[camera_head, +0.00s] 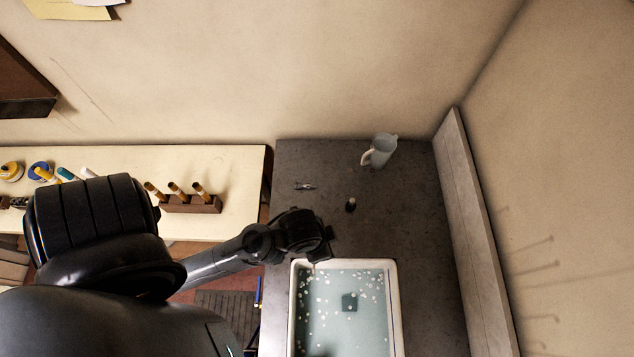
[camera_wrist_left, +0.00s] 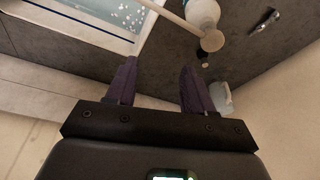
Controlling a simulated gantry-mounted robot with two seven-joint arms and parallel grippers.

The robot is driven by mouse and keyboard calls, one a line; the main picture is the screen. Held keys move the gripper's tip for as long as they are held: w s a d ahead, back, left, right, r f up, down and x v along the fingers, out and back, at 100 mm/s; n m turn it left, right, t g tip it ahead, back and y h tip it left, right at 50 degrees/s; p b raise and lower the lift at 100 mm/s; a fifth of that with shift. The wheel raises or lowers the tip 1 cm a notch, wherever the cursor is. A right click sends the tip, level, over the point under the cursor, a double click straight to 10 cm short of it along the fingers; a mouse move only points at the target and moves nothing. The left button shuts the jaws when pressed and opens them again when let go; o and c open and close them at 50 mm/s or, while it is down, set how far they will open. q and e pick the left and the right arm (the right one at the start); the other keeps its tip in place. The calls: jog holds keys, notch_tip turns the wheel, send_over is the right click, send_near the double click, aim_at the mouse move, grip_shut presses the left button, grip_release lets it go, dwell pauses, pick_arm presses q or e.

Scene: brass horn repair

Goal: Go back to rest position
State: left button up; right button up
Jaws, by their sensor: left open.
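My left gripper (camera_head: 322,250) is above the dark counter, by the upper left corner of the white-rimmed basin (camera_head: 396,300). In the left wrist view its two dark fingers (camera_wrist_left: 157,85) are apart, with nothing between them. A pale rod with a round tan end (camera_wrist_left: 212,40) and a white rounded body show beyond the fingers; I cannot tell what they belong to. My right gripper is not in view.
A translucent pitcher (camera_head: 383,151), a small dark bottle (camera_head: 351,205) and a small metal piece (camera_head: 305,186) stand apart on the counter. A wooden rack (camera_head: 190,204) holds several handled tools at left.

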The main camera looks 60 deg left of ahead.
pick_arm(q)
jog(key=shift+n, duration=0.6)
jog(key=a+r, duration=0.1)
jog(key=s+a+r, duration=0.1)
jog(key=a, duration=0.1)
jog(key=shift+a+r, duration=0.1)
jog(key=shift+a, duration=0.05)
